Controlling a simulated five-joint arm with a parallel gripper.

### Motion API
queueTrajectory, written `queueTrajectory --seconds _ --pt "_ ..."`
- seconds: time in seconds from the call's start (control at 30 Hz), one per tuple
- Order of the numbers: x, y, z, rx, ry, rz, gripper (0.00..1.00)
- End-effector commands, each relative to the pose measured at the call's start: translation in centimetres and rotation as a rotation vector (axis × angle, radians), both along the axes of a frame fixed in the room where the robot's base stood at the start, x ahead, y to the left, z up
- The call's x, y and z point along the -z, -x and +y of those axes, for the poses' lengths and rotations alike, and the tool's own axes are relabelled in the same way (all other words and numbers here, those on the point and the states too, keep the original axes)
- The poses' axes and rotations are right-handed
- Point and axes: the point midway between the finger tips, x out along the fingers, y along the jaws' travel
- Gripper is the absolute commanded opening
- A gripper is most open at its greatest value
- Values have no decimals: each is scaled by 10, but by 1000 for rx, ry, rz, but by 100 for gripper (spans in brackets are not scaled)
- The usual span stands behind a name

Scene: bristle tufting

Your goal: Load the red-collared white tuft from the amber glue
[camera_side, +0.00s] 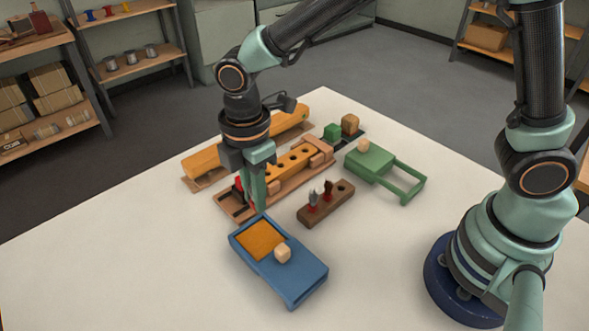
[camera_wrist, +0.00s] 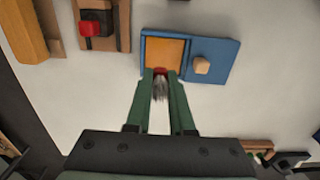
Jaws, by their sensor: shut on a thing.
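My gripper (camera_wrist: 161,73) is shut on the red-collared white tuft (camera_wrist: 160,91); in the wrist view its red collar sits between the fingertips and pale bristles point back toward the palm. The side view shows my gripper (camera_side: 260,207) pointing down, just behind the blue glue box; the tuft is hard to make out there. The amber glue (camera_side: 259,240) is a flat orange square in the box's far-left half. It also shows in the wrist view (camera_wrist: 165,52), just beyond the fingertips. I cannot tell whether the tuft touches the glue.
The blue box (camera_side: 302,276) has a pale knob (camera_side: 283,253). A brown rack (camera_side: 338,204) holds tufts to the right. Behind stand a yellow block with holes (camera_side: 293,162) in a wooden fixture and a green box (camera_side: 370,167). The table's front left is clear.

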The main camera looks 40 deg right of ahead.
Motion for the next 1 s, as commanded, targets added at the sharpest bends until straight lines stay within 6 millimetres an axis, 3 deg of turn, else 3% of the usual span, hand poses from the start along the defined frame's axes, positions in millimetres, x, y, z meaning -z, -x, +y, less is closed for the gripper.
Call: queueTrajectory --seconds 0.63,1.0 --pt "52 2 5 1 2 2 0" --pt "64 2 5 0 0 0 0"
